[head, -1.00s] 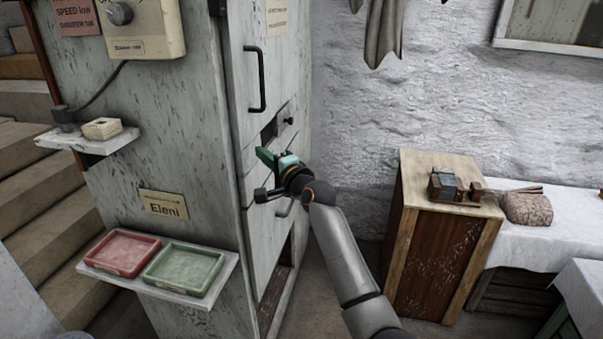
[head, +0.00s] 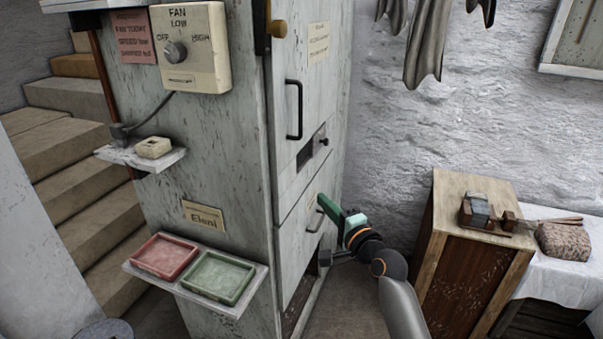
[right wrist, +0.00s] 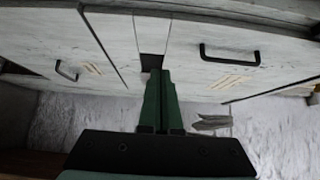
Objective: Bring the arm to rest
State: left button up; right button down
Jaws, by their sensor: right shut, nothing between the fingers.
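My right gripper (head: 330,208) is in front of the grey cabinet (head: 240,130), near the lower door's handle (head: 316,222). Its green fingers are together with nothing between them. In the right wrist view the shut fingers (right wrist: 160,95) point toward the cabinet front, near a dark slot (right wrist: 150,60). I cannot tell whether they touch the cabinet. My right arm (head: 400,305) reaches up from the bottom of the head view. My left gripper is not in view.
A shelf (head: 235,308) on the cabinet's side holds a red tray (head: 165,257) and a green tray (head: 218,278). A fan control box (head: 190,48) is above. A wooden cabinet (head: 470,265) stands at the right, beside a cloth-covered table (head: 560,285). Stairs rise at the left.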

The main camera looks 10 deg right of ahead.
jog(key=s+f+n+g+h, duration=0.15)
jog(key=s+f+n, duration=0.4)
jog(key=f, duration=0.75)
jog(key=s+f+n+g, duration=0.2)
jog(key=s+f+n, duration=0.2)
jog(key=s, duration=0.6)
jog(key=s+a+f+n+g, duration=0.1)
jog(key=s+f+n, duration=0.3)
jog(key=s+f, duration=0.4)
jog(key=s+a+f+n+g, duration=0.1)
jog(key=s+f+n+g, duration=0.2)
jog(key=s+f, duration=0.3)
jog(key=s+n, duration=0.1)
jog(key=s, duration=0.4)
jog(key=shift+s+f, duration=0.2)
jog(key=shift+s, duration=0.15)
